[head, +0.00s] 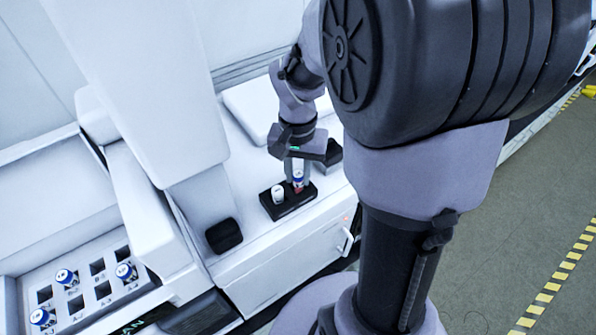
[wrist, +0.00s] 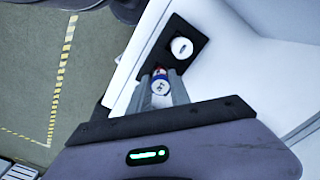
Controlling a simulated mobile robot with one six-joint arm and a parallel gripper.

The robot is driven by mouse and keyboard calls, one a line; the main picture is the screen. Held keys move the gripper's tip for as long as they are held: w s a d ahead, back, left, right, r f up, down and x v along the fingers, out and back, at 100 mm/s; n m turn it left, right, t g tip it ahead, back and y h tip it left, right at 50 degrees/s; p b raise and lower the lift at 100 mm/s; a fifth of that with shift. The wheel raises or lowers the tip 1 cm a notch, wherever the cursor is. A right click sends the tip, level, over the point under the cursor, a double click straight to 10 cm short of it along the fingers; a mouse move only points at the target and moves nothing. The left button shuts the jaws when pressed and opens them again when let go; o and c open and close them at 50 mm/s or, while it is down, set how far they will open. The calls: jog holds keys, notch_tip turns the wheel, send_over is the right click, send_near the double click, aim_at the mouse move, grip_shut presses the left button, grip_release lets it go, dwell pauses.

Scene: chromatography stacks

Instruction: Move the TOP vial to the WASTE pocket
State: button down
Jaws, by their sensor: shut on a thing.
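My gripper (head: 297,168) points down over a small black two-place holder (head: 288,206) on the white bench. It is shut on a vial (head: 298,180) with a white cap and blue and red colouring. In the wrist view the same vial (wrist: 161,87) shows between the fingers, its cap marked with dark writing. The vial is upright at the right place of the holder; I cannot tell if it is seated or just above. A white vial or cap (head: 278,193) stands in the left place; it also shows in the wrist view (wrist: 182,47). No WASTE label is readable.
A rack (head: 88,283) at the lower left has several blue-banded vials and empty square pockets. A black rounded block (head: 223,236) lies on the bench left of the holder. A dark box (head: 329,157) stands just behind my gripper. The bench edge is close in front.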

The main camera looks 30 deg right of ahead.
jog(key=shift+f, duration=0.1)
jog(key=shift+f+b, duration=0.55)
jog(key=shift+f, duration=0.05)
jog(key=c, duration=1.1)
grip_release()
jog(key=o, duration=0.4)
jog(key=shift+r, duration=0.1)
notch_tip(320, 180, up, 7)
jog(key=p, duration=0.6)
